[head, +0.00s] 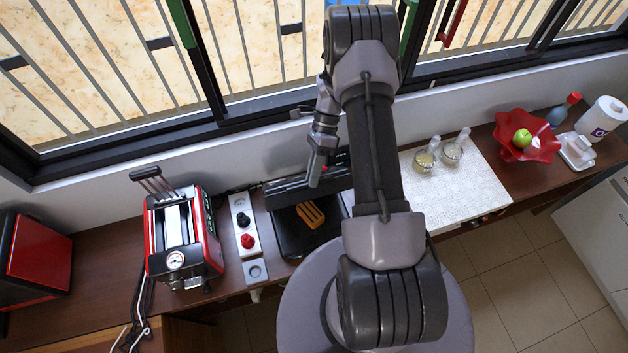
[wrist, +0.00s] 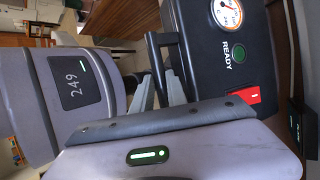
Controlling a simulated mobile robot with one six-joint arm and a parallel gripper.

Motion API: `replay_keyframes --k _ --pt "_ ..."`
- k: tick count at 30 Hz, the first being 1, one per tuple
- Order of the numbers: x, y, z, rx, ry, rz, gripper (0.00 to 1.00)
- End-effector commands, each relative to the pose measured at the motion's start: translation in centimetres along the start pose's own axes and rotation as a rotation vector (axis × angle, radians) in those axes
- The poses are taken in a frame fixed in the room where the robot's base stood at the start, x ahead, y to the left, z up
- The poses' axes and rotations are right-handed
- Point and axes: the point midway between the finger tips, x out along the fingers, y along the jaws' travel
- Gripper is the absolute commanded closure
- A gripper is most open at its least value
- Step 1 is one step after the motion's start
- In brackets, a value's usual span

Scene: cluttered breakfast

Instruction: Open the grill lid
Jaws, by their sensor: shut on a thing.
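The black grill stands on the counter in the head view. Its lid (head: 290,189) is raised at the back, and the dark base (head: 289,235) lies uncovered with a brown, ridged piece of food (head: 310,214) on it. My gripper (head: 316,172) is at the lid's front side. In the wrist view, the lid's black top (wrist: 205,45) shows a gauge, a green READY light and a red switch. My gripper (wrist: 162,82) is shut on the lid's black handle (wrist: 155,48). My arm hides the grill's right side in the head view.
A red toaster (head: 182,235) and a white strip with red and black knobs (head: 246,240) stand left of the grill. Right of it are a white mat (head: 465,195) with glass jars and a red bowl (head: 527,138). The window wall is close behind.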

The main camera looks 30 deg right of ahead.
Motion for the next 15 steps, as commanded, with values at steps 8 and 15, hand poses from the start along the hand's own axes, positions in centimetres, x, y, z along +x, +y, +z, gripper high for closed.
replay_keyframes --k 8,15 --pt "-2.0 -2.4 0.8 -0.009 0.006 -0.013 1.0" --pt "-3.0 -3.2 1.1 -0.008 0.006 -0.011 1.0"
